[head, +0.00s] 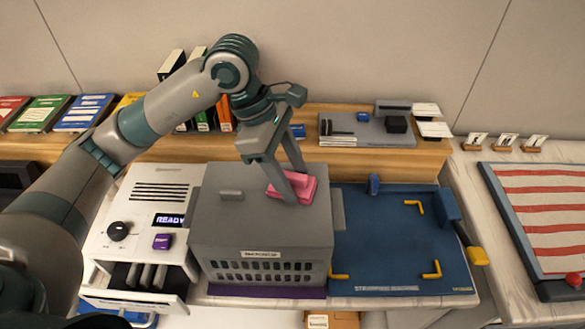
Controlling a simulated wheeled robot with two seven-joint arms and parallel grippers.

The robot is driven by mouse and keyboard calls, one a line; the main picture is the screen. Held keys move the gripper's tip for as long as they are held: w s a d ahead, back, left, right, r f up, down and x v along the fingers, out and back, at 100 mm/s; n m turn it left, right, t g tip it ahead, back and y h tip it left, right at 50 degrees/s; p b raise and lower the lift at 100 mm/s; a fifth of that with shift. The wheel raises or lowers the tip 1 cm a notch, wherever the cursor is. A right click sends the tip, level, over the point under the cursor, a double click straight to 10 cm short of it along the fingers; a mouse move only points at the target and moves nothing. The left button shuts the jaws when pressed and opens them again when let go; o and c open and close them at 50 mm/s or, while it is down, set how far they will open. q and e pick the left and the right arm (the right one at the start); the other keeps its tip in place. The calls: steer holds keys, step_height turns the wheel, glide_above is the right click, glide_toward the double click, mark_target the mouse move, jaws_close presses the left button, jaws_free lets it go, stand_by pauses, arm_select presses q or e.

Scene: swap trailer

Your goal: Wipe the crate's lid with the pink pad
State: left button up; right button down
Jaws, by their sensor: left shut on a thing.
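The grey crate (215,225) stands in the middle of the counter, with slots and a label on its front. My left gripper (291,193) reaches down from above and is shut on the pink pad. The fingers cover part of the pad. My right gripper is not in view.
A white machine (140,206) reading "READY" stands close on the crate's left, its front drawer open. A blue mat (385,235) with yellow corner marks lies on the right. A wooden shelf (350,165) with books and a grey tray (350,133) runs behind.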

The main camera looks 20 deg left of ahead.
arm_select(q)
steer(key=shift+s+d+f, duration=0.1)
steer(key=shift+s, duration=0.5)
